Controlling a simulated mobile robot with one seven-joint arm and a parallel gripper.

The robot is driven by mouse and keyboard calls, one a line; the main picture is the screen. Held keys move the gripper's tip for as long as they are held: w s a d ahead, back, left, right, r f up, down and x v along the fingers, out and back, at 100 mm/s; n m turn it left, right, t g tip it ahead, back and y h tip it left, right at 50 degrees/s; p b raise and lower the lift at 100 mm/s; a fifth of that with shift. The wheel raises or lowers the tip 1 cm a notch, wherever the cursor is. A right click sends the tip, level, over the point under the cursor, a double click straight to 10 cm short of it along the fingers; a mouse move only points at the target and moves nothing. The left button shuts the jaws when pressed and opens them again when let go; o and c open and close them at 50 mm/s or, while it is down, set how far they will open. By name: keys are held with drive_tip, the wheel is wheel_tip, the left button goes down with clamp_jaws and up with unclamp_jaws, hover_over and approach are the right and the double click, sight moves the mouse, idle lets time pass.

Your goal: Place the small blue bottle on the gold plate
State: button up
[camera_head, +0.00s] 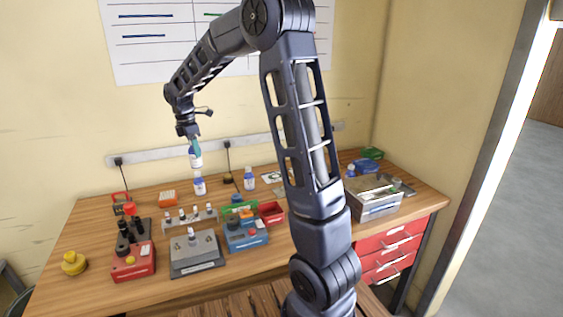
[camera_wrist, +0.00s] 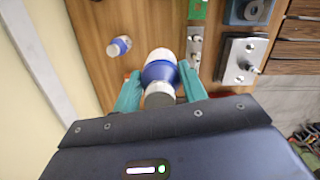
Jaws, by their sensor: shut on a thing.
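My gripper (camera_head: 194,141) is raised above the back left of the workbench. Its teal fingers are shut on a blue-and-white bottle (camera_head: 196,159), which hangs below them, clear of the bench. In the wrist view the bottle (camera_wrist: 160,69) sits between the two fingers (camera_wrist: 160,92). Two similar blue-and-white bottles stand on the bench, one below the held bottle (camera_head: 200,187) and one further right (camera_head: 249,181). One of these also shows in the wrist view (camera_wrist: 119,46). I cannot make out a gold plate; a small yellow object (camera_head: 73,263) stands at the left front.
A rack of small vials (camera_head: 190,219), a grey device (camera_head: 196,255), a red device (camera_head: 134,263) and a blue device (camera_head: 245,236) crowd the bench's middle. A red bin (camera_head: 271,213) is beside them. A grey container (camera_head: 374,203) stands at the right. Some bench at the left is bare.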

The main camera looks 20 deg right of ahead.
drive_tip(key=w+d+m, duration=0.3)
drive_tip(key=w+d, duration=0.2)
drive_tip(key=d, duration=0.6)
drive_tip(key=w+d+m+g, duration=0.1)
drive_tip(key=w+d+m, duration=0.25)
drive_tip(key=d, duration=0.65)
drive_tip(key=w+d+m, duration=0.2)
drive_tip(key=w+d, duration=0.3)
drive_tip(key=d, duration=0.6)
drive_tip(key=s+d+m+y, duration=0.15)
drive_tip(key=d+m, duration=0.25)
drive_tip(key=d, duration=1.4)
drive_tip(key=s+d+m+h, duration=0.15)
drive_tip(key=d+m, duration=0.35)
drive_tip(key=d, duration=1.3)
drive_tip(key=shift+g+y, duration=0.3)
drive_tip(key=shift+y, duration=0.2)
drive_tip(key=f, duration=1.9)
drive_tip(key=shift+s+f, duration=0.2)
drive_tip(key=shift+s, duration=0.2)
drive_tip(key=shift+f, duration=0.1)
drive_tip(key=o, duration=1)
drive_tip(key=shift+a, duration=0.1)
